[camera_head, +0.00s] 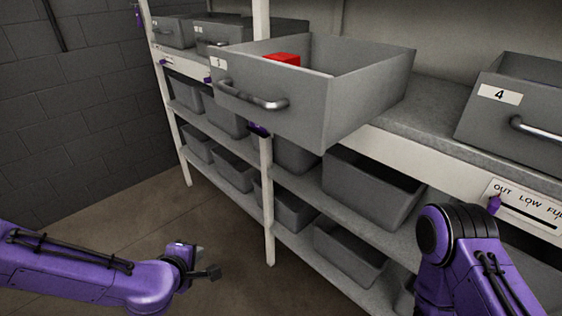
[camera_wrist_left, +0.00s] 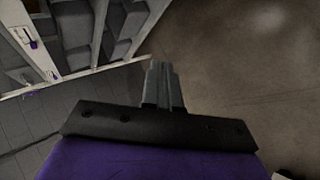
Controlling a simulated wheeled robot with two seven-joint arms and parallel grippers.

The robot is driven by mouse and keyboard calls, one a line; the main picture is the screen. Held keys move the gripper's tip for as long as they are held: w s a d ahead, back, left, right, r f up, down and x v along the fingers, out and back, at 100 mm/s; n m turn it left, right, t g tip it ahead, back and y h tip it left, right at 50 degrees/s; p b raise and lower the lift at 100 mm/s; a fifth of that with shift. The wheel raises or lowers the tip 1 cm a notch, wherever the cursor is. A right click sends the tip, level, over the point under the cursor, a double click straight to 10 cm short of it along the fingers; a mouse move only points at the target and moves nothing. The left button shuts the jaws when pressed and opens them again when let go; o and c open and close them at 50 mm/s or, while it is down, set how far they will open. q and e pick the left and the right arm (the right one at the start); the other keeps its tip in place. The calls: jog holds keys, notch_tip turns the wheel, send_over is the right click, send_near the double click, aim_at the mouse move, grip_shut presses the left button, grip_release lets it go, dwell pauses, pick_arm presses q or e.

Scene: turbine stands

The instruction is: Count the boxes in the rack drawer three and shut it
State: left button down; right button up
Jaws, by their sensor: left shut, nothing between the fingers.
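The grey drawer (camera_head: 300,110) with a label that looks like a 3 is pulled far out of the rack at the upper middle. Its metal handle (camera_head: 250,96) is on the front face. One red box (camera_head: 283,59) shows over the front wall; the drawer's floor is hidden. My left gripper (camera_head: 208,273) is shut and empty, low in front of the rack and well below the drawer. Its closed fingers also show in the left wrist view (camera_wrist_left: 164,85), over bare floor. My right arm shows at the lower right, but its gripper is out of view.
Drawer 4 (camera_head: 515,115) sits at the right. Below it is an OUT LOW FULL label (camera_head: 525,207) with a purple marker (camera_head: 494,204). Grey bins (camera_head: 370,185) fill the lower shelves. A white post (camera_head: 267,200) stands below the open drawer. Floor at left is clear.

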pick_arm(q)
jog(key=w+d+r+n+t+h+b, duration=0.1)
jog(key=w+d+r+n+t+h, duration=0.15)
jog(key=r, duration=0.55)
jog(key=w+d+r+n+t+h+b, duration=0.1)
jog(key=d+r+n+h+b, duration=0.15)
jog(key=r, duration=0.55)
jog(key=s+d+r+n+t+h, duration=0.1)
jog(key=s+r+n+h, duration=0.1)
jog(key=r, duration=0.3)
jog(key=s+d+r+n+h, duration=0.1)
jog(key=s+r+h, duration=0.15)
jog(key=r, duration=0.25)
jog(key=n+g+h, duration=0.2)
jog(key=n+h, duration=0.1)
send_near(289, 136)
jog(key=shift+y, duration=0.25)
jog(key=x, duration=0.3)
jog(key=p+x, duration=0.1)
jog(key=x, duration=0.2)
jog(key=shift+d+r, duration=0.1)
jog(key=shift+r, duration=0.1)
jog(key=shift+w+d+f, duration=0.1)
jog(key=shift+w+d, duration=0.2)
pick_arm(e)
notch_tip(289, 136, down, 4)
jog(key=shift+s+f, duration=0.1)
jog(key=shift+f, duration=0.1)
